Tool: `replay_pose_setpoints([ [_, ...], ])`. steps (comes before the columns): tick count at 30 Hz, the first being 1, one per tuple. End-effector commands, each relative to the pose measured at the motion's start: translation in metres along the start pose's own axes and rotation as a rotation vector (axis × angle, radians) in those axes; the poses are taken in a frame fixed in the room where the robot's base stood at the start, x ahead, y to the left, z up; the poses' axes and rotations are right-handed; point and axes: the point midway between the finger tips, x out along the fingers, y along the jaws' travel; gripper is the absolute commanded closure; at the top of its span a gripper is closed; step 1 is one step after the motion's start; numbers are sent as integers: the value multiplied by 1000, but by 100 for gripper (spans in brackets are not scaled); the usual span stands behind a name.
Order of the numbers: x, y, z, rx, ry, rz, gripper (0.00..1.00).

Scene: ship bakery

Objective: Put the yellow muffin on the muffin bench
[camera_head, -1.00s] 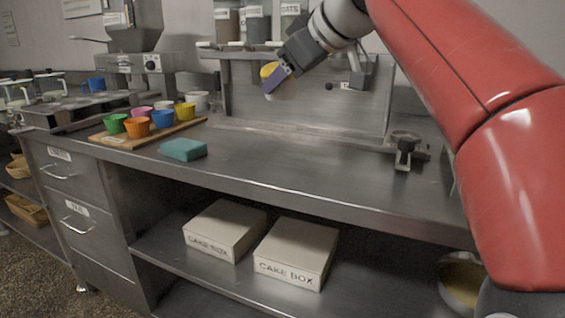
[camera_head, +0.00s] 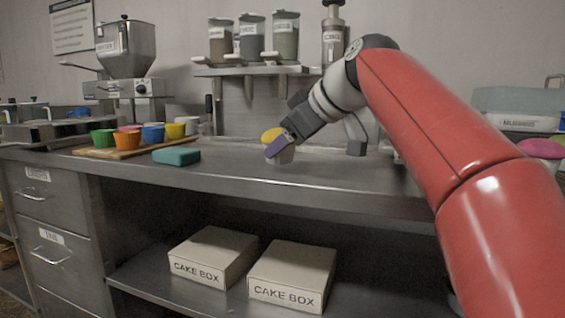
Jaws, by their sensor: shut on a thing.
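The yellow muffin (camera_head: 271,134) has a yellow top above a pale cup. It is in my gripper (camera_head: 277,149), whose purple finger crosses its front and hides part of it. My gripper is shut on the muffin, which looks upright or slightly tilted. It shows in front of the back part of the steel counter (camera_head: 330,185); I cannot tell whether its base touches the counter. A label on a pale container (camera_head: 517,121) at the right edge may read "MUFFINS"; I cannot tell which surface is the muffin bench.
A wooden board (camera_head: 97,153) with several coloured cups stands at left, beside a teal block (camera_head: 176,156). Canisters stand on a wall shelf (camera_head: 255,70). Two cake boxes (camera_head: 293,274) lie below the counter. A pink-topped item (camera_head: 541,148) is at far right. The counter's front is clear.

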Motion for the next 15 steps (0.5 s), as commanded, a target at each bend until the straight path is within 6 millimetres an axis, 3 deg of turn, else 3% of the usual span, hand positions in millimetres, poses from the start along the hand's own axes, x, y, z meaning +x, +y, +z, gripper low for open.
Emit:
replay_pose_setpoints([
  [1,8,-2,13,1,0,0,53],
  [3,10,-2,17,0,1,-1,53],
  [14,10,-2,18,0,1,-1,53],
  [15,9,-2,17,0,1,-1,36],
])
